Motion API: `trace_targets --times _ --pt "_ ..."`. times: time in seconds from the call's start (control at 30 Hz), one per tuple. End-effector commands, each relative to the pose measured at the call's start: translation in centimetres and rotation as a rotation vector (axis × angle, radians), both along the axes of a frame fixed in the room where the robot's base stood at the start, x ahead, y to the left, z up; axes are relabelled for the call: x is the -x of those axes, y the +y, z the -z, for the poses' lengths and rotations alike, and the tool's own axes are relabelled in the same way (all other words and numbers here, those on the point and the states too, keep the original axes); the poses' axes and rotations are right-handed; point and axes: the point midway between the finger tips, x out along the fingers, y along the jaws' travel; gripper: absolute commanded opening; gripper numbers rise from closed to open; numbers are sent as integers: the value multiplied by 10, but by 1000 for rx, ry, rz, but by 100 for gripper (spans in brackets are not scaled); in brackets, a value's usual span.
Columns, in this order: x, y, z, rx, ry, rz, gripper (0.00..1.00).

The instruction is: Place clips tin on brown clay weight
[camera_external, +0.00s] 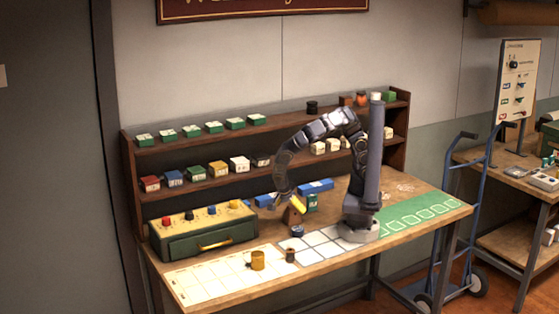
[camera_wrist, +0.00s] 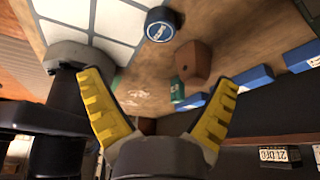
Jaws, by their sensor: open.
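A small round dark tin with a blue labelled lid (camera_external: 297,231), probably the clips tin, stands at the back edge of the white tiles; it also shows at the top of the wrist view (camera_wrist: 160,24). Its label is too small to read. A brown block (camera_wrist: 193,62), apparently the clay weight, stands on the wood just behind it, partly hidden in the external view (camera_external: 291,217). Nothing visible rests on the block. My gripper (camera_wrist: 161,80) is open and empty, its yellow fingers apart; in the external view it hangs above the block (camera_external: 299,206).
A green box (camera_wrist: 177,90) and blue boxes (camera_wrist: 253,78) stand close behind the block. A drawer unit with knobs (camera_external: 205,234) is at left. Shelves with small boxes (camera_external: 185,158) line the back.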

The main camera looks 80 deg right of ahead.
Motion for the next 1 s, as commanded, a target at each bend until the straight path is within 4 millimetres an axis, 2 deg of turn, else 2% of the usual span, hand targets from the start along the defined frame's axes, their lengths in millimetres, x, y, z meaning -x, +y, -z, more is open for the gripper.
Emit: trace_targets --times 0.23,0.5,0.73,1.0 --pt "-2 -9 6 -78 63 -44 90" --pt "-3 -43 27 -451 194 -278 90" --pt "-3 -63 41 -713 136 -504 90" --pt "-1 -68 47 -803 76 -624 90"
